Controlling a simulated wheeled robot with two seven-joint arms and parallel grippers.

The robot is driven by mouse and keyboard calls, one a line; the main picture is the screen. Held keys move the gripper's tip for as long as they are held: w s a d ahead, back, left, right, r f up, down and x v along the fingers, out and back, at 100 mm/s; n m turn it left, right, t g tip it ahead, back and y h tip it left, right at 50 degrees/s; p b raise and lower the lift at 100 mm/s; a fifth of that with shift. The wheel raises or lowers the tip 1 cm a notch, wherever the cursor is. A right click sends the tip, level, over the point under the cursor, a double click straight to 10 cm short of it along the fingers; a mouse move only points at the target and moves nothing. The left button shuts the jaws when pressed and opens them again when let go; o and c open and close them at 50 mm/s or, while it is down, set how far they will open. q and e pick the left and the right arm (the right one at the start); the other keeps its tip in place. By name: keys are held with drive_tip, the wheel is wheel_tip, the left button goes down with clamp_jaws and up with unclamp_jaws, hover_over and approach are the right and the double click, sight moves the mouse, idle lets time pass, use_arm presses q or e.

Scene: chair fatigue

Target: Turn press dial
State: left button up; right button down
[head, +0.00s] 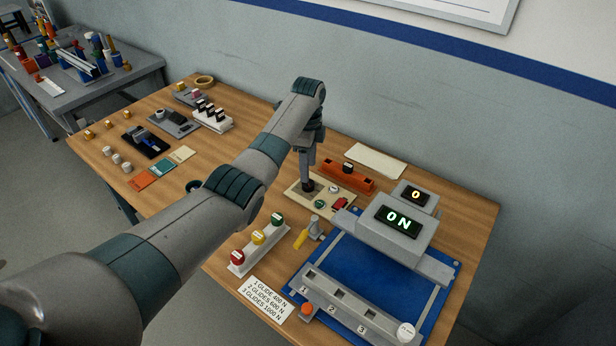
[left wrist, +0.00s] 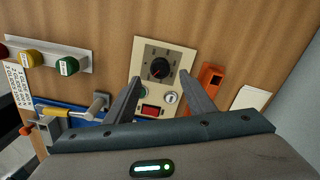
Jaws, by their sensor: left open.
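The press dial is a round black knob on a dark square plate (left wrist: 160,68), set on a cream control panel (left wrist: 147,51) in the left wrist view. The panel (head: 322,204) also shows in the head view, with a red switch (head: 340,204) and a green button (head: 319,204). My left gripper (head: 307,181) points down over the dial end of the panel. Its open fingers (left wrist: 161,77) show on either side of the dial in the left wrist view, with nothing between them. Whether they touch the knob I cannot tell. My right gripper is out of view.
The grey press (head: 395,243) with a display reading 0 N stands on a blue base (head: 345,262) to the right. An orange block (head: 358,180) lies just behind the panel. A rack of red, yellow and green knobs (head: 259,247) stands in front.

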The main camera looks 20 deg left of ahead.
sight(308, 186)
use_arm(q)
drive_tip(key=shift+f, duration=3)
drive_tip(key=shift+c, duration=0.5)
drive_tip(key=c, duration=1)
